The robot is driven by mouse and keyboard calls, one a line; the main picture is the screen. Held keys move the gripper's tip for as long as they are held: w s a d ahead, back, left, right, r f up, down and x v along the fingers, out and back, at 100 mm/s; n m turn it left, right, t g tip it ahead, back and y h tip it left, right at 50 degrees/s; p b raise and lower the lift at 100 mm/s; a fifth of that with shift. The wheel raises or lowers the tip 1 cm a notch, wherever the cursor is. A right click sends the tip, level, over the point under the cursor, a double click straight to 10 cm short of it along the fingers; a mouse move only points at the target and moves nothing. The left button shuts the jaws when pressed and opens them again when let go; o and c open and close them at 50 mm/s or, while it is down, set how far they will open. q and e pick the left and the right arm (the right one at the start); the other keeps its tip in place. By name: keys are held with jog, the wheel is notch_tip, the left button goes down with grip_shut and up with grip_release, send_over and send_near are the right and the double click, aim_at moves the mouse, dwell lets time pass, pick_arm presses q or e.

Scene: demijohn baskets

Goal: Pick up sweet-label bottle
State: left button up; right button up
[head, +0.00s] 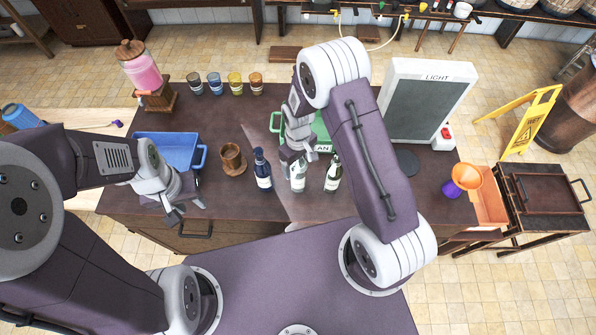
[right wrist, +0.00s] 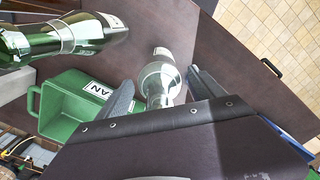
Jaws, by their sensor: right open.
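Three bottles stand in a row on the brown counter: a dark blue one (head: 263,172), a clear one (head: 298,180) and a dark green one (head: 333,175). Their labels are too small to read, so I cannot tell which is the sweet-label bottle. My right gripper (head: 296,155) is at the clear bottle's upper part. In the right wrist view the clear bottle (right wrist: 160,82) lies between the two open fingers (right wrist: 162,92); contact is not clear. The green bottle (right wrist: 62,40) is off to the upper left there. My left gripper (head: 186,208) is open and empty near the counter's front left.
A green bin (head: 322,130) stands behind the bottles, also in the right wrist view (right wrist: 75,125). A wooden mug (head: 232,160) and blue bin (head: 170,150) are left. Several cups (head: 235,84) line the back.

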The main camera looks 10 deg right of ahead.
jog(key=shift+d, duration=0.1)
grip_shut()
jog(key=shift+r+b, duration=0.4)
jog(key=shift+r, duration=0.2)
notch_tip(320, 180, up, 3)
jog(key=shift+s+b, duration=0.1)
jog(key=shift+b, duration=0.65)
jog(key=s+a+r+b, duration=0.2)
jog(key=s+r, duration=0.5)
jog(key=s, duration=0.4)
jog(key=shift+a+b, duration=0.35)
jog(key=shift+a, duration=0.4)
jog(key=shift+f, duration=0.1)
